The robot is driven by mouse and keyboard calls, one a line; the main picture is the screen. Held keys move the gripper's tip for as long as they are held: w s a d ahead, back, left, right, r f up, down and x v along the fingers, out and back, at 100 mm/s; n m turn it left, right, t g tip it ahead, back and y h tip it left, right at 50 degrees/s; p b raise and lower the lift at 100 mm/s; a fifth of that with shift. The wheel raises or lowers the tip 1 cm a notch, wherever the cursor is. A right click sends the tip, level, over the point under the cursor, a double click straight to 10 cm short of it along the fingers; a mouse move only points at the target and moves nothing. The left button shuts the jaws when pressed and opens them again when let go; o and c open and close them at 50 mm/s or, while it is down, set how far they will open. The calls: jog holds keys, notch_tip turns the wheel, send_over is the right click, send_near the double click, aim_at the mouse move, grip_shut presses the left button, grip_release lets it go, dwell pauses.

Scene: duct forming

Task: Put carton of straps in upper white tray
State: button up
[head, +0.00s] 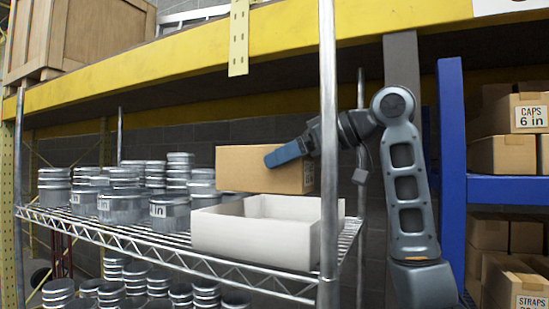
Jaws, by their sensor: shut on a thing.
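A brown carton (242,170) is held tilted slightly above the upper white tray (250,238), over its back left part. A label shows on the carton's right end, but I cannot read it. My gripper (284,155) reaches in from the right and is shut on the carton near its upper right part. The white tray sits on the upper wire shelf at its right end. The tray's front wall hides most of its floor, and the part that shows looks empty. I cannot tell whether the carton's bottom touches the tray.
Stacks of grey metal duct rings (120,205) fill the shelf left of the tray. A chrome post (328,130) stands at the tray's front right. A yellow beam (185,50) crosses above. Blue shelving (452,160) with cartons (503,155) is at the right.

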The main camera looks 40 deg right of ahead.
jog(key=shift+f, duration=2.3)
jog(key=shift+f+b, duration=2.05)
jog(key=shift+f, duration=0.45)
jog(key=o, duration=1)
jog(key=shift+c, duration=0.2)
jog(key=b+v, duration=0.1)
jog(key=v, duration=0.7)
